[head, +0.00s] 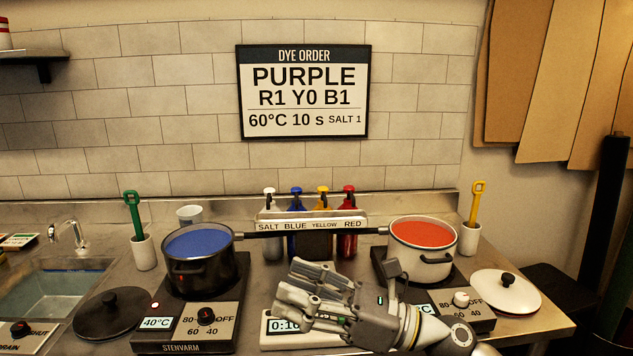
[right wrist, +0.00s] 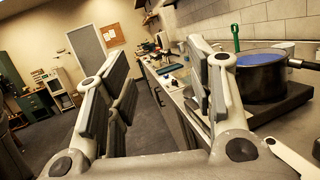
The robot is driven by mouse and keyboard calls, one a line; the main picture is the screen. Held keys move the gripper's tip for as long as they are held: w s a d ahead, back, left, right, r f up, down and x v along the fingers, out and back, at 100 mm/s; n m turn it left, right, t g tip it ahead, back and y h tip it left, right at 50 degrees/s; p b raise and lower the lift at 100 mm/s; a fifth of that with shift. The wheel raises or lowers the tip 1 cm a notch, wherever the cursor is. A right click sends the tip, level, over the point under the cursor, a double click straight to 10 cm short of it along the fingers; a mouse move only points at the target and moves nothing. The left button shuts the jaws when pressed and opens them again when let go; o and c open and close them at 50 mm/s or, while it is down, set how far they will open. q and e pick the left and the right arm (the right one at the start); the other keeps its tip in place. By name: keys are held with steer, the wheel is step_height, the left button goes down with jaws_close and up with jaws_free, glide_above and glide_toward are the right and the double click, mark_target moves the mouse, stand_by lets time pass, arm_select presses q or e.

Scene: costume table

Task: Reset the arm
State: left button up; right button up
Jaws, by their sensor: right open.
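My right gripper (head: 322,292) is in the head view at the lower middle, above the front of the counter and partly over the timer (head: 283,325). Its fingers point left, and they are apart with nothing between them. In the right wrist view the two fingers (right wrist: 165,95) are spread, with floor and counter edge showing between them. My left gripper is in neither view. A black pot with blue liquid (head: 198,262) stands on the left hot plate. A white pot with red liquid (head: 422,250) stands on the right hot plate.
A black lid (head: 115,311) lies at left and a white lid (head: 505,294) at right. Dispenser bottles stand behind the label strip (head: 310,224). Cups hold a green-handled tool (head: 134,212) and a yellow-handled tool (head: 476,200). A sink (head: 50,290) is at far left.

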steer(key=w+d+f+m+t+h, duration=0.3)
steer(key=d+f+m+t+h, duration=0.35)
steer(key=m, duration=0.95)
steer(key=w+d+f+m+t+h, duration=0.3)
steer(key=d+m+t+h, duration=0.55)
steer(key=m, duration=0.85)
steer(key=s+d+f+m+g+h, duration=0.3)
steer(key=s+f+m, duration=0.1)
steer(key=f, duration=0.3)
steer(key=s+d+f+m+g+h, duration=0.2)
steer(key=s+d+f+m+g, duration=0.15)
steer(key=f, duration=0.45)
steer(key=s+d+f+m+g, duration=0.1)
steer(key=s+f+m+g, duration=0.4)
steer(key=s, duration=0.6)
steer(key=s+f+m+g, duration=0.3)
steer(key=s+f+g, duration=0.2)
steer(key=s+f, duration=0.45)
step_height(320, 180, down, 24)
steer(key=s+g, duration=0.1)
steer(key=s, duration=0.1)
steer(key=s+d+f+g, duration=0.1)
steer(key=s+d+f, duration=0.2)
steer(key=s+f, duration=1.3)
steer(key=shift+s+d+f, duration=0.2)
steer(key=shift+s+f, duration=0.15)
steer(key=shift+s, duration=0.15)
